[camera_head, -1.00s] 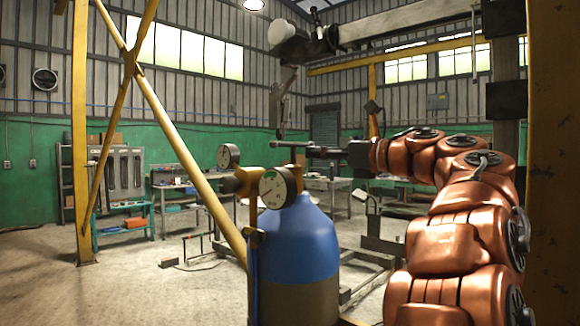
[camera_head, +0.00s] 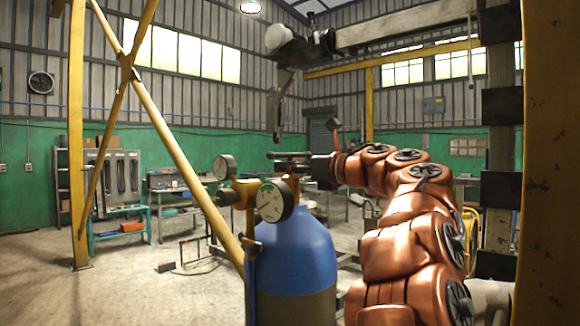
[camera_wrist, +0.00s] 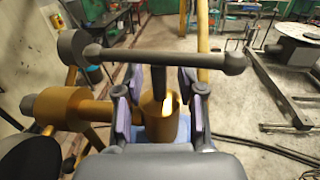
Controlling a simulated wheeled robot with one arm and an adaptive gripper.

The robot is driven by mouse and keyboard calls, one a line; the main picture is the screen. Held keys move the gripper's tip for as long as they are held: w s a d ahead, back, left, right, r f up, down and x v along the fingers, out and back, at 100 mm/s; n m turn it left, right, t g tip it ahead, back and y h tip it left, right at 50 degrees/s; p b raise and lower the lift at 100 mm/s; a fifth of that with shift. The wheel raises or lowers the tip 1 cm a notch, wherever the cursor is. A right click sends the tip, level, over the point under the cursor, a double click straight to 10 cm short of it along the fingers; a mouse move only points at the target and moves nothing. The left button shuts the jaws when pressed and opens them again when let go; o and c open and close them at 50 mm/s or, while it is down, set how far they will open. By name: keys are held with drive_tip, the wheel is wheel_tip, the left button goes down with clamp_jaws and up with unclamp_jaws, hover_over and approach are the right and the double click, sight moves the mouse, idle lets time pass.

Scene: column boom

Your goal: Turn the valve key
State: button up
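The valve key is a dark T-shaped bar with rounded ends (camera_wrist: 215,60), crossing the wrist view above a dark upright stem. The stem meets a brass valve (camera_wrist: 160,122) on top of the blue gas cylinder (camera_head: 298,250). The key's bar also shows in the head view (camera_head: 288,155). My gripper (camera_wrist: 158,88) has its two purple-padded fingers apart, one on each side of the stem, just under the bar. Gaps show between pads and stem, so it is open and not clamped.
Two pressure gauges sit on the valve, one facing the head camera (camera_head: 273,201) and one behind (camera_head: 224,167). A yellow diagonal brace (camera_head: 185,155) stands left of the cylinder. A metal frame (camera_wrist: 285,90) stands on the floor at right in the wrist view.

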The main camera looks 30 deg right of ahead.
clamp_jaws()
drive_tip(key=shift+n+g+y+b, duration=0.35)
drive_tip(key=shift+n+y, duration=0.25)
drive_tip(key=shift+y, duration=0.2)
idle(0.3)
unclamp_jaws()
drive_tip(key=v, duration=1.2)
drive_tip(key=shift+a, duration=0.1)
idle(0.5)
